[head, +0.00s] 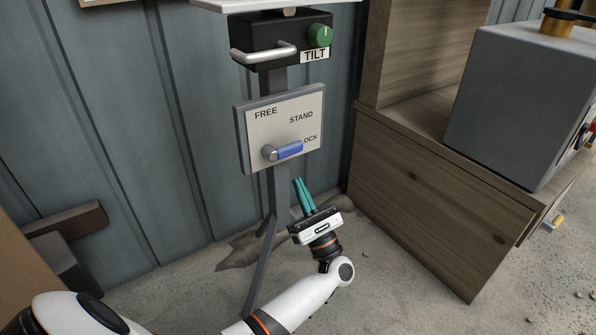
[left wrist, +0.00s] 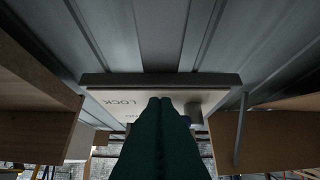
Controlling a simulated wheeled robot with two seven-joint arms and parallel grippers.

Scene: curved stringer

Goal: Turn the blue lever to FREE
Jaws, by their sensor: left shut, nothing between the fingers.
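The blue lever (head: 289,150) sits on a pale panel (head: 256,126) with a grey frame, fixed to a dark post. Its grey pivot is at the left end and the blue handle points right and slightly up, toward the partly covered word "LOCK". "FREE" is at the panel's upper left and "STAND" at its upper right. My left gripper (head: 304,196) is shut and empty, its teal fingers pointing up just below the panel, apart from the lever. In the left wrist view the teal fingers (left wrist: 160,135) are together in front of the panel (left wrist: 118,106). My right gripper is not in view.
Above the panel is a black box (head: 268,42) with a silver handle, a green knob (head: 319,36) and a "TILT" label. A wooden cabinet (head: 420,190) stands at right with a grey box (head: 515,95) on it. A corrugated wall (head: 170,110) is behind.

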